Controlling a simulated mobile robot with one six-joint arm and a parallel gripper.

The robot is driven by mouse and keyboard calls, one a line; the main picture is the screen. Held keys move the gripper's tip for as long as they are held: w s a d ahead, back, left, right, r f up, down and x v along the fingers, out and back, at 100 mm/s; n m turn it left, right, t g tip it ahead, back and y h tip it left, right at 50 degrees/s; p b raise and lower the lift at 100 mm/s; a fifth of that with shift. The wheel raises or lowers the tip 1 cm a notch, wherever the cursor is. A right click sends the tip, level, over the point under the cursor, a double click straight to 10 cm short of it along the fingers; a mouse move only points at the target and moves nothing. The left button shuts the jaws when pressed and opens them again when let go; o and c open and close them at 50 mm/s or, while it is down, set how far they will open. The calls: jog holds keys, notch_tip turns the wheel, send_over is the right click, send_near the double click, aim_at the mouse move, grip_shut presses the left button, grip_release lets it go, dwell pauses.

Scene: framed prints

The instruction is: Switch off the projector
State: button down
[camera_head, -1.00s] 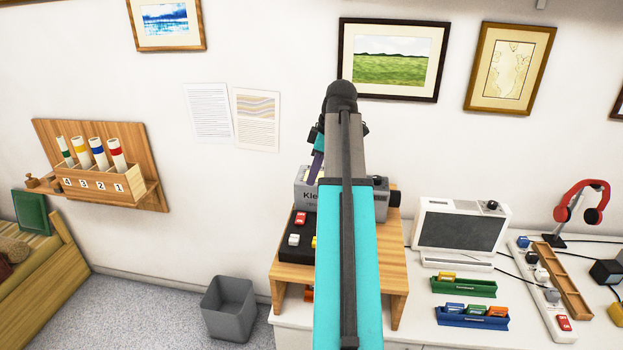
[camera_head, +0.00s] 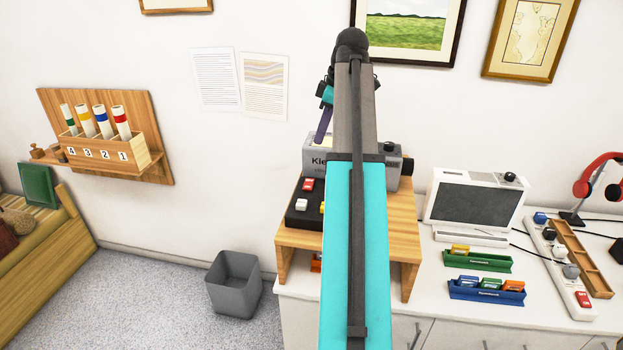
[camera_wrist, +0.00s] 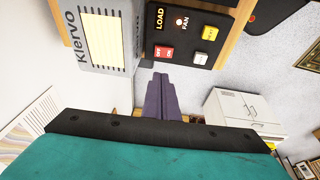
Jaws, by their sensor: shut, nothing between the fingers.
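The grey projector marked "Klervo" (camera_head: 318,160) stands on a wooden stand, partly hidden behind my arm. In the wrist view the projector (camera_wrist: 84,45) shows a pale slatted window.
The wooden stand (camera_head: 402,235) sits on a white cabinet. To the right are a white monitor-like unit (camera_head: 475,203), green (camera_head: 477,262) and blue (camera_head: 485,292) trays, a power strip (camera_head: 560,265) and red headphones (camera_head: 585,185). A grey bin (camera_head: 234,283) stands on the floor.

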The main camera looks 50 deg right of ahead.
dwell(0.3)
jog(key=p, duration=0.2)
send_over(308, 181)
jog(key=s, duration=0.1)
jog(key=f, duration=0.9)
jog(key=shift+s+f, duration=0.2)
jog(key=shift+f, duration=0.15)
jog(key=shift+w+d+f+p, duration=0.15)
jog(key=shift+f+p, duration=0.25)
jog(key=shift+f, duration=0.55)
jog(key=shift+d+f+p, duration=0.1)
jog(key=shift+f+p, duration=0.25)
jog(key=shift+f, duration=0.55)
